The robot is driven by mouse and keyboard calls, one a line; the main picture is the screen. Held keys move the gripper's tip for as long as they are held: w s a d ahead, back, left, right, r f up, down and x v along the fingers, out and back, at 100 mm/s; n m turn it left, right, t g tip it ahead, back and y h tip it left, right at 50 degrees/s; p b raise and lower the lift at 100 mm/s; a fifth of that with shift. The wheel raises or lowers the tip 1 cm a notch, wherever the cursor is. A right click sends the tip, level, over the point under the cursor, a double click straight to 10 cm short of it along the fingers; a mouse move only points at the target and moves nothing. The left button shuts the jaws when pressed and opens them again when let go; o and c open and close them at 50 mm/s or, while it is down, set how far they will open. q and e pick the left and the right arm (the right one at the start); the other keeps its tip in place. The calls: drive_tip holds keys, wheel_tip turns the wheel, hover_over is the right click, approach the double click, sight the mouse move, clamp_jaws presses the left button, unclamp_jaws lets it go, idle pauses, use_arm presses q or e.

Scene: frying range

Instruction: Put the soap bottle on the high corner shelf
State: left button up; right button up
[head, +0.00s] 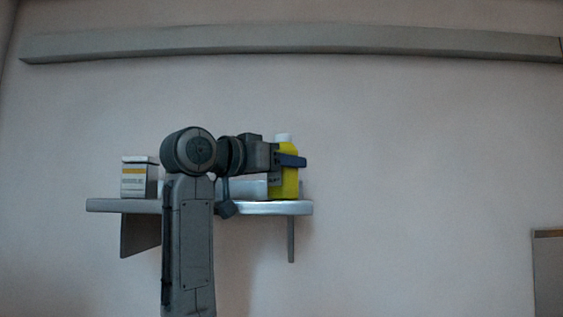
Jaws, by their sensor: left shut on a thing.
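The soap bottle (287,183) is yellow with a white cap and stands upright at the right end of the high corner shelf (120,206). My left gripper (291,161) is shut on the upper part of the bottle. The bottle's base shows at the level of the shelf top; whether it touches the shelf I cannot tell. My left arm covers the middle of the shelf. My right gripper is not in view.
A white box with an orange band (138,180) stands on the left part of the shelf. A pale object (248,189), partly hidden by my arm, lies left of the bottle. A long grey rail (290,46) runs along the wall above.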

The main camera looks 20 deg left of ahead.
use_arm(q)
drive_tip(key=shift+f, duration=0.1)
drive_tip(key=o, duration=0.9)
drive_tip(key=shift+c, duration=0.2)
drive_tip(key=o, duration=0.3)
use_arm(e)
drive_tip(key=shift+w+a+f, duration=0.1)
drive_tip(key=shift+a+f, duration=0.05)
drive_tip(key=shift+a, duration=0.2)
